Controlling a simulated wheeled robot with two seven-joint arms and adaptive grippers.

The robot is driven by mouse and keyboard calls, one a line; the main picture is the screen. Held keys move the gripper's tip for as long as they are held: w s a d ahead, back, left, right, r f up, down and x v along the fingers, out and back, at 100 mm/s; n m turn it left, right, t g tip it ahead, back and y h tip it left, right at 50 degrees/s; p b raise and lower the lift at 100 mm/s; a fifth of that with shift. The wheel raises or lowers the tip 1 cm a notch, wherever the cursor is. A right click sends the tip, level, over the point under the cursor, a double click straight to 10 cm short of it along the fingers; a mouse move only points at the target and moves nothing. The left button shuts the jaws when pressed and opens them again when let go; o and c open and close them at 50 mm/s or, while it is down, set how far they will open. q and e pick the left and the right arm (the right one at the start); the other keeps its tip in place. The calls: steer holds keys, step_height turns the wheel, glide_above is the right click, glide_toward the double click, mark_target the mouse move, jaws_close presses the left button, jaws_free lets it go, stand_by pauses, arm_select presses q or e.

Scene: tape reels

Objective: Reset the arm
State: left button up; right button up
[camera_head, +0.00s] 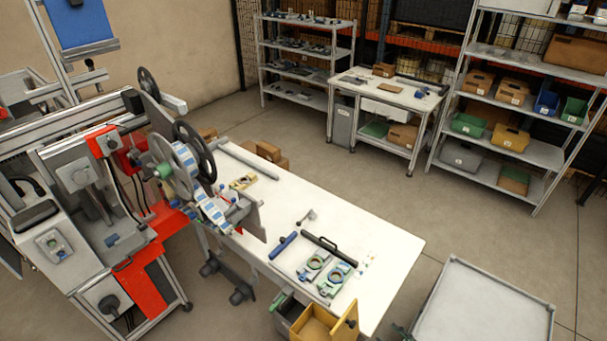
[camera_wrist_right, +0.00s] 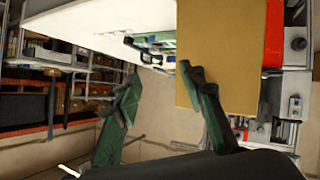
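My right gripper (camera_wrist_right: 158,78) shows in the right wrist view with its two green-and-black fingers spread wide and nothing between them. One finger overlaps the plain tan side of a box (camera_wrist_right: 232,45); I cannot tell whether it touches. In the head view, the open yellow-tan box (camera_head: 315,328) stands at the bottom edge, just in front of the white table (camera_head: 385,245). Dark finger parts show beside the box's right wall and further right. A small dark green piece at the box's left edge may be my left gripper (camera_head: 279,301); most of it is out of frame.
On the table lie a blue cylinder (camera_head: 283,245), a black-handled bar (camera_head: 330,249) and green-and-grey parts (camera_head: 335,277). A reel machine (camera_head: 180,165) stands at the left. A grey-framed platform (camera_head: 485,305) is at the lower right.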

steer(key=s+d+f+m+g+h, duration=0.25)
steer(key=s+d+m+g, duration=0.2)
steer(key=s, duration=0.35)
steer(key=s+d+f+m+g+h, duration=0.25)
steer(key=s+m+h, duration=0.2)
steer(key=s, duration=0.45)
step_height(320, 180, down, 31)
steer(key=g+y+b, duration=0.2)
steer(key=b, duration=0.2)
steer(key=s+f+n+g+b, duration=0.1)
steer(key=s+f+b, duration=0.2)
steer(key=s+f, duration=1.8)
step_height(320, 180, down, 2)
steer(key=shift+a, duration=0.2)
